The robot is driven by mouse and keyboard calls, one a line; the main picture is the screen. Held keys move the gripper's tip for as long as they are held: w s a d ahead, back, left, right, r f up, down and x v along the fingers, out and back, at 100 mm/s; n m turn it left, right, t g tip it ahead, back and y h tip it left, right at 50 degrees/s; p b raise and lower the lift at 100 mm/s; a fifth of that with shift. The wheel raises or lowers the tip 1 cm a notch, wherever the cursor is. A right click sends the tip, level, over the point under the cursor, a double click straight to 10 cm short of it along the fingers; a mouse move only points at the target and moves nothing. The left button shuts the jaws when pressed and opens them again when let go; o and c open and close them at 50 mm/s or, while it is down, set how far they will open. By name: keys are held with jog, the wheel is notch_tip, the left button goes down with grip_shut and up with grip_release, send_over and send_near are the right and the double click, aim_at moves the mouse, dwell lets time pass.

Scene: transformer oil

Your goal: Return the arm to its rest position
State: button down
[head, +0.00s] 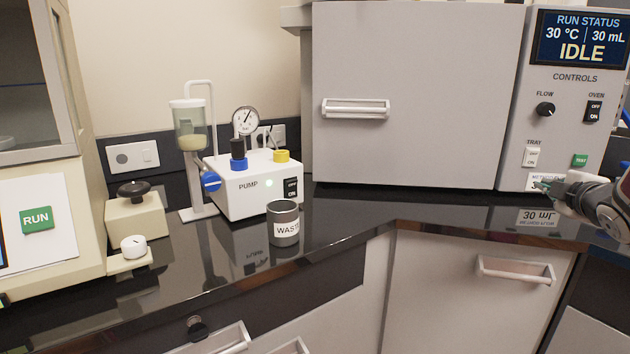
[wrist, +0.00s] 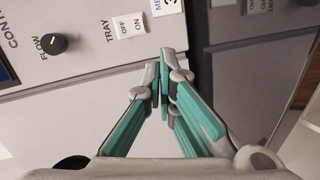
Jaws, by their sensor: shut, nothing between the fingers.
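My gripper (head: 543,186) is at the right edge of the head view, in front of the lower part of the oven's control panel (head: 516,150). In the wrist view my gripper (wrist: 160,68) has its two green-lined fingers together at the tips, with nothing between them. The tips are near the white label (wrist: 168,6) below the tray switch (wrist: 130,25). I cannot tell whether they touch the panel. The rest of my arm runs out of the head view at the right.
The large grey oven (head: 420,110) has a closed door, and its screen (head: 581,38) reads IDLE. The pump (head: 250,190), the waste cup (head: 284,222) and the oil vessel (head: 188,125) stand on the black counter (head: 340,225). A beige RUN unit (head: 75,235) is at the left.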

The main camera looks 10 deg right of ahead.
jog(key=s+a+f+m+g+y, duration=0.1)
jog(key=s+a+m+g, duration=0.3)
jog(key=a, duration=0.8)
jog(key=s+a+f+m+g+y, duration=0.15)
jog(key=s+a+m, duration=0.3)
jog(key=a, duration=0.65)
jog(key=s+a+f+m+g+y, duration=0.1)
jog(key=s+a+f+g+y, duration=0.2)
jog(key=s+a, duration=0.85)
jog(key=s+a+f+m+g+y, duration=0.25)
jog(key=s+a+g, duration=0.25)
jog(key=s+a, duration=0.65)
notch_tip(320, 180, up, 22)
jog(key=s+d+n+t+p, duration=0.1)
jog(key=s+d+t+p, duration=0.1)
jog(key=p, duration=1.8)
jog(key=shift+d+r+t+h+p, duration=0.15)
jog(key=shift+d+t+h+p, duration=0.2)
jog(key=shift+t, duration=0.5)
jog(key=shift+a, duration=0.1)
